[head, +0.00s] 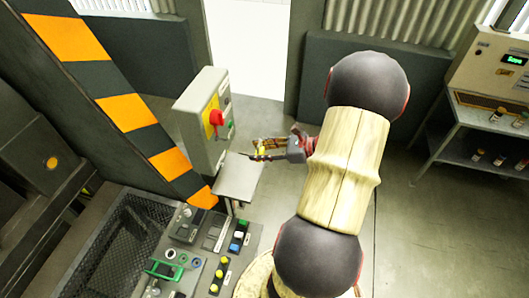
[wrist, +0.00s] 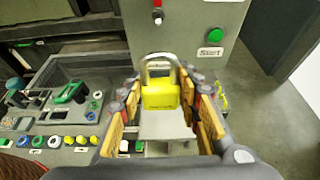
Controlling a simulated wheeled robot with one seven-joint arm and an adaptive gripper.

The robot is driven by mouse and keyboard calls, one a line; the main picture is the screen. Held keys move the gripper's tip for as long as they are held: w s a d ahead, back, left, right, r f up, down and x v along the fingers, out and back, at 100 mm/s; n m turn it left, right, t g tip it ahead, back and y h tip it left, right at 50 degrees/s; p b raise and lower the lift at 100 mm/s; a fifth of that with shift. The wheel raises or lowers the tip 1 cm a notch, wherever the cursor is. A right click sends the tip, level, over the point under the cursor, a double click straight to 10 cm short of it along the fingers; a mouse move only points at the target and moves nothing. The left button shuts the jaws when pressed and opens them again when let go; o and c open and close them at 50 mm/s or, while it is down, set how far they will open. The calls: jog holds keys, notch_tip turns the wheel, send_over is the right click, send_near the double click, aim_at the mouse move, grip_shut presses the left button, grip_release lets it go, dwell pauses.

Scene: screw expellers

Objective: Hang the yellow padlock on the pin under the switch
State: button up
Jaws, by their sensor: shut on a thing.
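My gripper (wrist: 161,98) is shut on the yellow padlock (wrist: 160,94), which sits upright between its fingers with the grey shackle on top. In the head view my gripper (head: 268,150) is to the right of the grey switch box (head: 197,115), with a bit of the yellow padlock (head: 260,151) showing. The red switch (head: 215,118) on its yellow plate is on the box's front. In the wrist view the switch's red lower end (wrist: 157,3) is at the top edge. A small dark pin-like part (wrist: 158,18) shows below it, above the shackle and apart from it.
A grey shelf plate (head: 238,178) lies below the switch box. A green start button (wrist: 215,34) is right of the pin-like part. A control desk (head: 205,250) with buttons and loose parts is lower down. A striped orange beam (head: 125,112) stands left. Open floor lies right.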

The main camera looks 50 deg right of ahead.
send_near(219, 142)
jog(key=shift+a+f+b, duration=0.25)
jog(key=shift+f, duration=0.35)
jog(key=shift+a+f+b, duration=0.2)
jog(key=shift+a+f, duration=0.05)
jog(key=shift+f, duration=0.35)
jog(key=shift+w+a+b, duration=0.1)
jog(key=shift+w+a, duration=0.25)
jog(key=shift+w, duration=0.45)
jog(key=shift+w+a+b, duration=0.1)
jog(key=shift+w+a, duration=0.25)
jog(key=shift+w, duration=0.45)
jog(key=shift+w+a+b, duration=0.1)
jog(key=shift+w+a, duration=0.25)
jog(key=shift+w, duration=0.45)
dwell(1.1)
jog(key=shift+w+a+r, duration=0.1)
jog(key=shift+w+r, duration=0.15)
jog(key=shift+w, duration=0.15)
jog(key=shift+w, duration=0.15)
grip_shut()
dwell(0.4)
jog(key=shift+w+d+f+b, duration=0.15)
jog(key=shift+d+f+b, duration=0.1)
jog(key=shift+b, duration=0.25)
jog(key=shift+f, duration=0.2)
